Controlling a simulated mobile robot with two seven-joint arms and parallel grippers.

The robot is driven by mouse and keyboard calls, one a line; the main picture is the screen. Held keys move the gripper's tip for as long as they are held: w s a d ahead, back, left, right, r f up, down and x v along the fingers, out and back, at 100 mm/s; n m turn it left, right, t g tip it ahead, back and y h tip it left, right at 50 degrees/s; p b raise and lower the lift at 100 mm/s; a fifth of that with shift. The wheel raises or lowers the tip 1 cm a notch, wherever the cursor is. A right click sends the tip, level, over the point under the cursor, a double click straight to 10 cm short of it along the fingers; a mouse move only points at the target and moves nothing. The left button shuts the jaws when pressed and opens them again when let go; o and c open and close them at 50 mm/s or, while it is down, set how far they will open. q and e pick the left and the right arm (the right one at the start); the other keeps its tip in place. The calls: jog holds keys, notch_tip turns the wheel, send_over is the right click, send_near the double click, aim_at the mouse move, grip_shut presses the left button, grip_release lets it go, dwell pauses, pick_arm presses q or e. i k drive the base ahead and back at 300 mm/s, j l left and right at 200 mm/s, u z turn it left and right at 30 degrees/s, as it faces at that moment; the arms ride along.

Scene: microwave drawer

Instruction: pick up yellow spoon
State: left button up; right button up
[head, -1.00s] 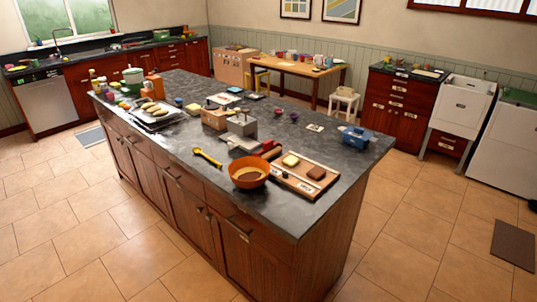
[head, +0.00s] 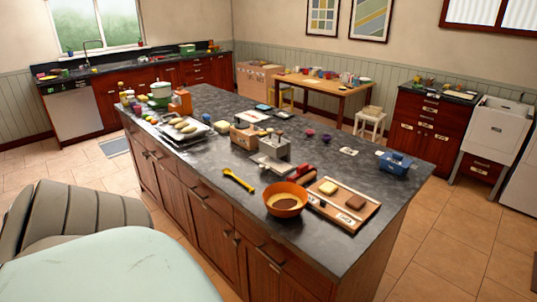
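A yellow spoon (head: 238,180) lies on the dark stone top of the kitchen island (head: 225,206), near its front edge. It is left of an orange bowl (head: 285,203) and apart from it. Neither of my grippers shows in the head view. Parts at the lower left that seem to be my own body cover some floor but not the spoon.
Right of the bowl is a cutting board (head: 356,221) with food blocks. A metal box-like device (head: 272,156) stands behind the spoon. A tray of food (head: 183,133) is farther left. Tiled floor (head: 176,243) in front of the island is clear.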

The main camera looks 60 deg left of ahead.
aim_at(227, 172)
jog(key=j+z, duration=0.25)
jog(key=k+j+z, duration=0.25)
jog(key=j, duration=0.15)
jog(key=j+z, duration=0.2)
jog(key=k+j+z, duration=0.25)
jog(key=j, duration=0.3)
jog(key=k+j+z, duration=0.2)
jog(key=k+j, duration=0.5)
jog(key=j, duration=0.15)
jog(key=k+j+z, duration=0.1)
jog(key=k+j, duration=0.25)
jog(key=j, duration=0.15)
